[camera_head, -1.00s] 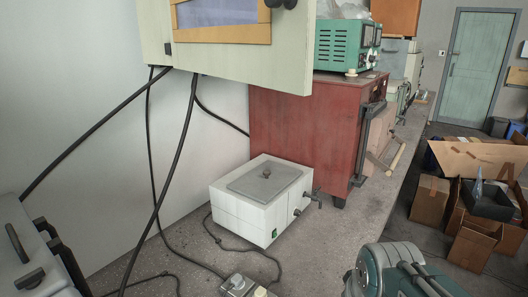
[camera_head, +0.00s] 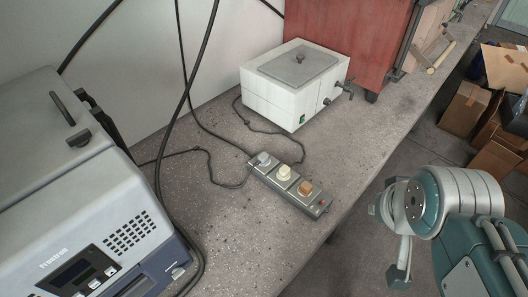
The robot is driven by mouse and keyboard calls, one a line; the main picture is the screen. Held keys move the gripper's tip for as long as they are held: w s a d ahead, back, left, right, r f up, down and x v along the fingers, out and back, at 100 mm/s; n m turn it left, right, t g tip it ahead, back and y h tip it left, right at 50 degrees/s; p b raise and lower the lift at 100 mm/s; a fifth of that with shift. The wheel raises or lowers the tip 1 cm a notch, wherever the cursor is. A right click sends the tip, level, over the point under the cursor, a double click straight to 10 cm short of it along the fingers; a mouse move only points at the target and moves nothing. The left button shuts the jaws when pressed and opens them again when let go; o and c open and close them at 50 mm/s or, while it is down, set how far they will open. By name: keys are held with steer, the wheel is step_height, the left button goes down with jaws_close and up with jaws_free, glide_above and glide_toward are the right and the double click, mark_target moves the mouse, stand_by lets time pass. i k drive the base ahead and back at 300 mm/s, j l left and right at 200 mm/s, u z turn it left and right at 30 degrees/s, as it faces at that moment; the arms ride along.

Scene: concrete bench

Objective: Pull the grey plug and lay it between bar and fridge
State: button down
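The grey plug (camera_head: 263,159) sits upright in the far-left socket of the grey power bar (camera_head: 259,178) on the bench. A cream plug (camera_head: 284,172) and an orange-brown plug (camera_head: 305,188) sit in the same bar. The fridge appears to be the grey box-shaped appliance (camera_head: 60,180) at left, with lettering like "Frostron" and a front panel. My gripper (camera_head: 392,235) is at the right, beyond the bench edge, well apart from the bar. It is partly hidden by my arm, and its opening is unclear.
A white lidded box (camera_head: 270,98) with side taps stands behind the bar, beside a red cabinet (camera_head: 330,30). Dark cords (camera_head: 185,110) hang at left and run over the bench (camera_head: 230,220). Cardboard boxes (camera_head: 465,108) stand on the floor at right.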

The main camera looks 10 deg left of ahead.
mark_target(263, 160)
steer(key=i+l, duration=0.1)
steer(key=i, duration=0.35)
steer(key=i+l+u, duration=0.15)
steer(key=i, duration=0.25)
steer(key=j, duration=0.05)
